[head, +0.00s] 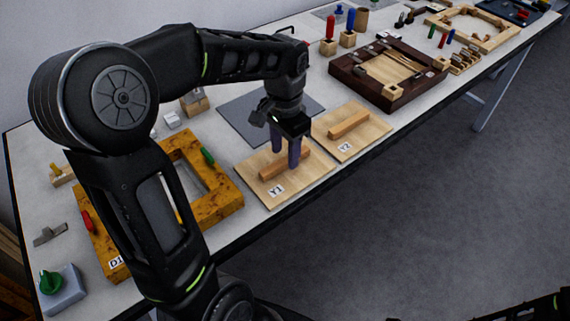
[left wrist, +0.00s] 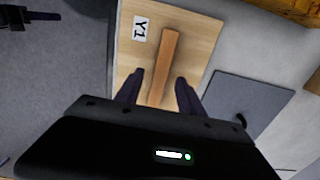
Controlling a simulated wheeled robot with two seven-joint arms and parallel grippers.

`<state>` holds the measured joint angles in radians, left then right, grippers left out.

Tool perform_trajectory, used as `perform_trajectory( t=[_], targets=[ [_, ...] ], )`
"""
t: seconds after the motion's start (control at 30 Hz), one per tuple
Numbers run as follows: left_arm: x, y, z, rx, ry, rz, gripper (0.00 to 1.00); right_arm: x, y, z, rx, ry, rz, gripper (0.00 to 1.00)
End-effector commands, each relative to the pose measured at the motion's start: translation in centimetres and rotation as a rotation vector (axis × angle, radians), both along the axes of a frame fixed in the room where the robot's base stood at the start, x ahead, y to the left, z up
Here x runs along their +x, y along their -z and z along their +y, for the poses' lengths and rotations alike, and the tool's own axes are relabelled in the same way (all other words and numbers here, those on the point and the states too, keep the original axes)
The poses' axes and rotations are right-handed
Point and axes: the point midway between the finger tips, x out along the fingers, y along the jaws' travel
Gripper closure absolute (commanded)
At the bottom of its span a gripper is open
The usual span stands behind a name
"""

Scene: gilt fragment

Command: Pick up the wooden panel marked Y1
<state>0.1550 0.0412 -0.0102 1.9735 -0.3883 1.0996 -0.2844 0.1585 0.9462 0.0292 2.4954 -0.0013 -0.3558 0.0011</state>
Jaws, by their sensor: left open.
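The wooden panel marked Y1 (head: 270,201) lies flat on the table near its front edge, a light wood board with a raised orange-brown bar (head: 284,164) as handle and a white Y1 label. In the left wrist view the panel (left wrist: 197,47) shows its label at upper left and the bar (left wrist: 166,62) running towards me. My left gripper (head: 285,163) is open over the panel, its two purple-grey fingers on either side of the bar. Whether the fingers touch the bar I cannot tell.
A similar panel marked Y2 (head: 369,127) lies close to the right. A grey mat (head: 240,116) is behind. A burl wood frame (head: 218,208) marked D1 lies to the left, partly hidden by my arm. A dark wooden tray (head: 372,91) stands further right along the table.

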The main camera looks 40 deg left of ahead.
Motion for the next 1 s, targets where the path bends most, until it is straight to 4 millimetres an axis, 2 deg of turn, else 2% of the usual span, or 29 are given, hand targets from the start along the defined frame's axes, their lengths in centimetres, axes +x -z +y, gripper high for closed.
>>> perform_trajectory(
  t=[0.1,0.2,0.8,1.0],
  targets=[
    [0.0,1.7,0.0,0.0,-0.001,0.004,0.55,0.0,-0.2,0.0,0.0,0.0,0.0,0.64],
    [0.0,2.4,0.0,0.0,-0.001,0.001,0.55,0.0,-0.2,0.0,0.0,0.0,0.0,0.64],
    [0.0,2.5,0.0,0.001,0.0,0.0,0.55,0.0,-0.2,0.0,0.0,0.0,0.0,0.64],
    [0.0,2.5,0.0,0.001,0.0,0.0,0.71,0.0,-0.2,0.0,0.0,0.0,0.0,0.64]
  ],
)
